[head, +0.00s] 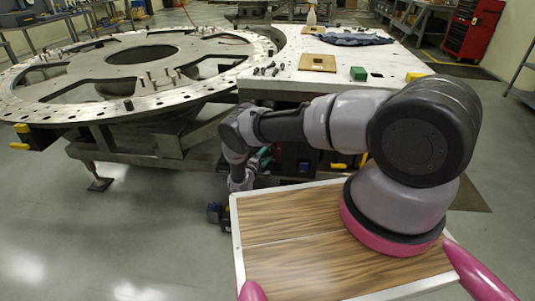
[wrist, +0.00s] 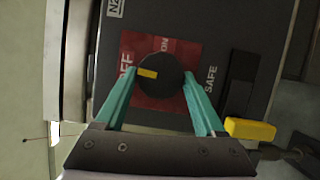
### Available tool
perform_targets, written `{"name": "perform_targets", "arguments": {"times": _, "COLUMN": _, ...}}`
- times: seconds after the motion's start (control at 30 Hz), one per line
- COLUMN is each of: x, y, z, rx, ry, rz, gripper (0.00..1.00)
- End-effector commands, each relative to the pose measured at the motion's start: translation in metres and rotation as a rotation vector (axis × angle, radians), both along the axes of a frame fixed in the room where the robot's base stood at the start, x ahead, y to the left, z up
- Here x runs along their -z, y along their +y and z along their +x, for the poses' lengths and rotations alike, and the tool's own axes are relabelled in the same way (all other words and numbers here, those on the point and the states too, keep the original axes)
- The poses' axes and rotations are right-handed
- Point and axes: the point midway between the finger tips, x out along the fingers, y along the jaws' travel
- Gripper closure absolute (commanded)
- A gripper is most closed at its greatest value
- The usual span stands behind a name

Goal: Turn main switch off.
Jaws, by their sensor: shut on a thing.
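The main switch is a round black knob (wrist: 162,86) with a yellow mark, set on a red plate (wrist: 190,55) on a dark box face. The plate carries the words OFF and ON, turned sideways in the wrist view. The yellow mark points left, towards OFF. My gripper (wrist: 159,65) has its two teal fingers on either side of the knob and is shut on it. In the head view, a bit of teal of my gripper (head: 267,156) shows under the bench edge. The knob is not discernible there.
A yellow-and-black part (wrist: 250,129) sits right of the knob, close to the right finger. A large round turret plate (head: 60,100) on a stand is at left, beside a white worktop (head: 345,75) above my gripper. Open floor (head: 110,235) lies at front left.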

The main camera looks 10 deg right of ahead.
Motion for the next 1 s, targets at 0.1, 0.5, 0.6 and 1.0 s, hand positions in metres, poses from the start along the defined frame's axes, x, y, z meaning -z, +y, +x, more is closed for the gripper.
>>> {"name": "perform_targets", "arguments": {"times": 0.1, "x": 0.0017, "y": 0.0007, "z": -0.0005, "rx": -0.002, "ry": 0.015, "rz": -0.04, "gripper": 0.84}}
{"name": "perform_targets", "arguments": {"times": 0.5, "x": 0.0016, "y": 0.0008, "z": -0.0004, "rx": -0.002, "ry": 0.029, "rz": -0.086, "gripper": 0.84}}
{"name": "perform_targets", "arguments": {"times": 0.6, "x": 0.0016, "y": 0.0008, "z": -0.0004, "rx": -0.002, "ry": 0.029, "rz": -0.086, "gripper": 0.84}}
{"name": "perform_targets", "arguments": {"times": 1.0, "x": 0.0012, "y": 0.0005, "z": -0.0001, "rx": -0.002, "ry": 0.028, "rz": -0.085, "gripper": 0.0}}
